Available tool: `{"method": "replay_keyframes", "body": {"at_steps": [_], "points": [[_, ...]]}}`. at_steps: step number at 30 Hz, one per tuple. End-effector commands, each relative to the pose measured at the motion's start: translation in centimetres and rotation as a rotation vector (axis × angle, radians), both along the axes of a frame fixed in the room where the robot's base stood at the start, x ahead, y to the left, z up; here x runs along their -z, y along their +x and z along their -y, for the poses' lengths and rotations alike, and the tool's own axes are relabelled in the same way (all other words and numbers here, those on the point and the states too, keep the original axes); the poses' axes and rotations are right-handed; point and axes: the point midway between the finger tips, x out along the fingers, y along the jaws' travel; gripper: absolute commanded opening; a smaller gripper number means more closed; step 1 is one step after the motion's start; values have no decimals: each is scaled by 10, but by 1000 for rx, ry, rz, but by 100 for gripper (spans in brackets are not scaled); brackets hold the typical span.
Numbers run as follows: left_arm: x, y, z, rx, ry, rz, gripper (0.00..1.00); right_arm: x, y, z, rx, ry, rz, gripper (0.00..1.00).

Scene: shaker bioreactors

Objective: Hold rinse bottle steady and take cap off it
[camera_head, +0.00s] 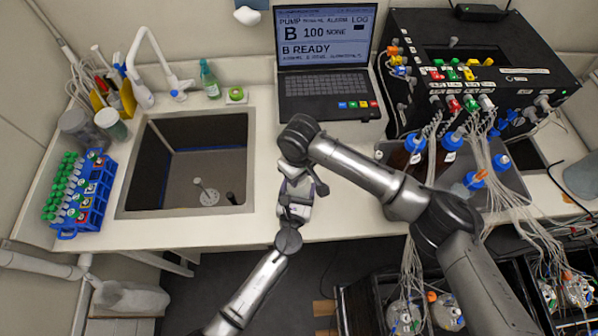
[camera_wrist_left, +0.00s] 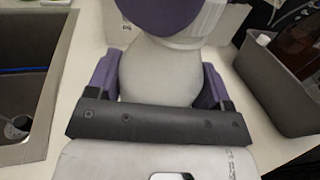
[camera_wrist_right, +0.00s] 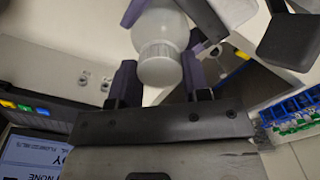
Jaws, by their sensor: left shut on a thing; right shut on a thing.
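The rinse bottle (camera_wrist_left: 158,72) is white and rounded. My left gripper (camera_head: 293,205) is shut around its body, with purple fingers on both sides in the left wrist view. The bottle (camera_wrist_right: 160,25) also shows in the right wrist view, with the ridged white cap (camera_wrist_right: 159,64) at its end. My right gripper (camera_head: 297,180) comes from above and its purple fingers are shut on the cap. The cap appears to meet the bottle, with no clear gap visible. In the head view the grippers hide most of the bottle.
A sink (camera_head: 128,190) lies left of the grippers. A laptop (camera_head: 328,95) stands behind them, and a grey tray (camera_head: 510,187) with brown bottles is at right. A blue tube rack (camera_head: 98,200) stands at far left. The counter edge is just below the grippers.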

Motion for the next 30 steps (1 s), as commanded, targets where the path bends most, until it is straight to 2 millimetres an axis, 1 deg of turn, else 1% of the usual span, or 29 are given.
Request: {"method": "replay_keyframes", "body": {"at_steps": [11,30], "points": [[0,0,0,0,1,-1,8,-3,0,0,1,0,0,15],[1,0,0,0,1,-1,8,-22,0,0,1,0,0,15]]}}
